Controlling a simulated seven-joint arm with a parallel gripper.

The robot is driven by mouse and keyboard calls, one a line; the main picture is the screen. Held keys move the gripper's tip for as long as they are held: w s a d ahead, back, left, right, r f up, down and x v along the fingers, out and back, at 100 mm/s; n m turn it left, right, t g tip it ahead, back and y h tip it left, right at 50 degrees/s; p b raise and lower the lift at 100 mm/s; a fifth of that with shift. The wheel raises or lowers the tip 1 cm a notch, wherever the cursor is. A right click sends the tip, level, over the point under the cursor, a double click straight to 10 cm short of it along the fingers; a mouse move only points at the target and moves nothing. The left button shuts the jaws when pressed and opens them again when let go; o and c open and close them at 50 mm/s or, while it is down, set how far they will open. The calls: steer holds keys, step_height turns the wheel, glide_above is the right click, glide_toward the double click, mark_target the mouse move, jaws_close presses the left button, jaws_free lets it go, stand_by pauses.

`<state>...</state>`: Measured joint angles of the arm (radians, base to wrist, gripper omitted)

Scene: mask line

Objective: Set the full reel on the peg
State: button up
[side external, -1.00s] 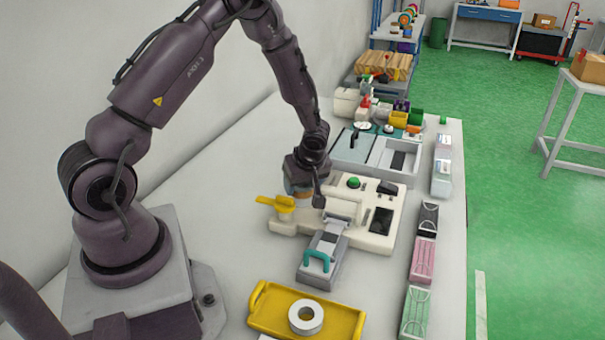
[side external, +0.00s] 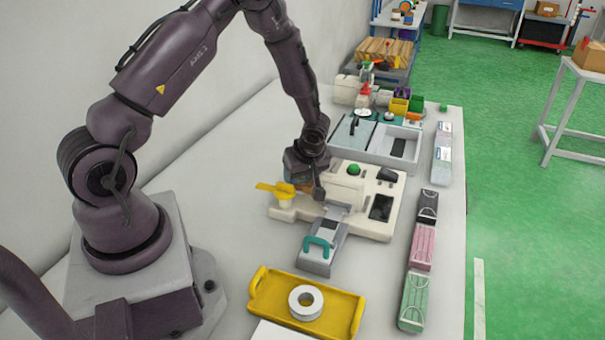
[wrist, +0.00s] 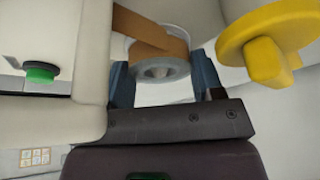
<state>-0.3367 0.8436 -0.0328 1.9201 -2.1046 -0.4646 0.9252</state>
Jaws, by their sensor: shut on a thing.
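A reel of brown tape (wrist: 160,52) with a grey-white core sits between the blue fingers of my gripper (wrist: 163,78) in the wrist view. My gripper is shut on it. A brown strip runs from the reel to the upper left. In the side view my gripper (side external: 303,186) is low over the back left of a cream machine (side external: 380,228), where a little of the brown reel shows. The peg cannot be made out; the gripper and reel may hide it. A white reel (side external: 294,304) with an open centre lies flat in a yellow tray (side external: 346,325).
A yellow lever (side external: 272,188) on a white post stands close left of my gripper; its yellow knob (wrist: 270,60) shows in the wrist view. A grey slide with a teal handle (side external: 319,243) is at the machine's front. Several coloured boxes line the right edge.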

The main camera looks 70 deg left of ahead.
steer(key=shift+f, duration=0.1)
stand_by(0.6)
steer(key=o, duration=1)
steer(key=shift+r, duration=1)
steer(key=shift+r, duration=3)
